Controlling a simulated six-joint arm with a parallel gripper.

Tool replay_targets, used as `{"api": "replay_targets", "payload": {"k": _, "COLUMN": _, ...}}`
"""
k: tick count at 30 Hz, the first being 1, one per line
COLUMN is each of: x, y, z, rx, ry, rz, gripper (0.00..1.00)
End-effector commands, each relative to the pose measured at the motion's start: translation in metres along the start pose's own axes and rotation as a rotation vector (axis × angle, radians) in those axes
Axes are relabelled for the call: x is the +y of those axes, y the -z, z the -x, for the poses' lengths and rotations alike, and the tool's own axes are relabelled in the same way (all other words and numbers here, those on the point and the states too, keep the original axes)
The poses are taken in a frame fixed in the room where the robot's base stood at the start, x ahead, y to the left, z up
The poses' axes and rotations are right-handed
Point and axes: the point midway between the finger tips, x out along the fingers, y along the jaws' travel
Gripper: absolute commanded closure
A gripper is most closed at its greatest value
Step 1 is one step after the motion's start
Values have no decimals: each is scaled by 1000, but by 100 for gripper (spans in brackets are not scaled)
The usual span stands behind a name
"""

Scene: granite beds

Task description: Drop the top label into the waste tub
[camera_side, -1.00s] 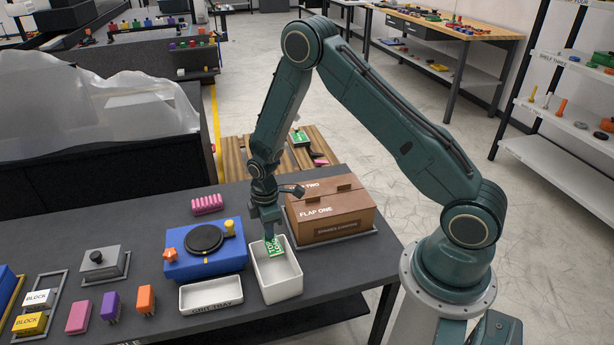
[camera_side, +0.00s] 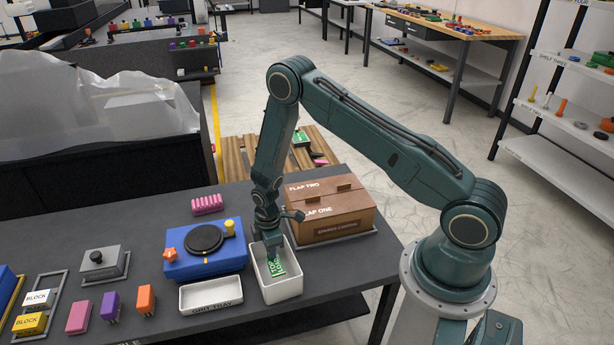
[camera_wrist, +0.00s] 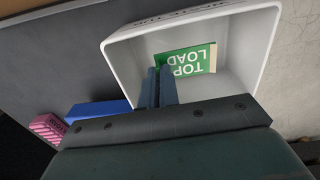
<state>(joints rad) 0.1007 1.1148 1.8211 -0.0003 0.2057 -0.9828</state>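The top label (camera_side: 277,268) is a small green card with white lettering. It is inside the white waste tub (camera_side: 283,293), low down by the tub floor. In the wrist view the label (camera_wrist: 186,61) shows its face, with the text "TOP LOAD" upside down and a pale strip at one end. My gripper (camera_side: 271,254) points down into the tub. In the wrist view my gripper's fingers (camera_wrist: 160,72) are close together and overlap the label's lower left part. Whether they still touch it is hidden, and any gap between them is too small to judge.
A brown carton (camera_side: 333,222) with flaps stands right behind the tub (camera_wrist: 120,48). A blue fixture (camera_side: 207,262) with a black disc and a shallow white tray (camera_side: 211,296) are to the left. Pink, purple and orange blocks lie farther left. The tub walls surround my fingertips.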

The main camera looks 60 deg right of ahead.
Motion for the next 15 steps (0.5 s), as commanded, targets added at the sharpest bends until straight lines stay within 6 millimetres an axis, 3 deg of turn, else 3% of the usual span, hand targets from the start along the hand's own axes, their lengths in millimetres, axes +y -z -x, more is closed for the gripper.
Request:
{"api": "replay_targets", "payload": {"k": 7, "x": 0, "y": 0, "z": -18, "rx": 0, "ry": 0, "rz": 0, "gripper": 100}}
{"api": "replay_targets", "payload": {"k": 15, "x": 0, "y": 0, "z": -26, "rx": 0, "ry": 0, "rz": 0, "gripper": 100}}
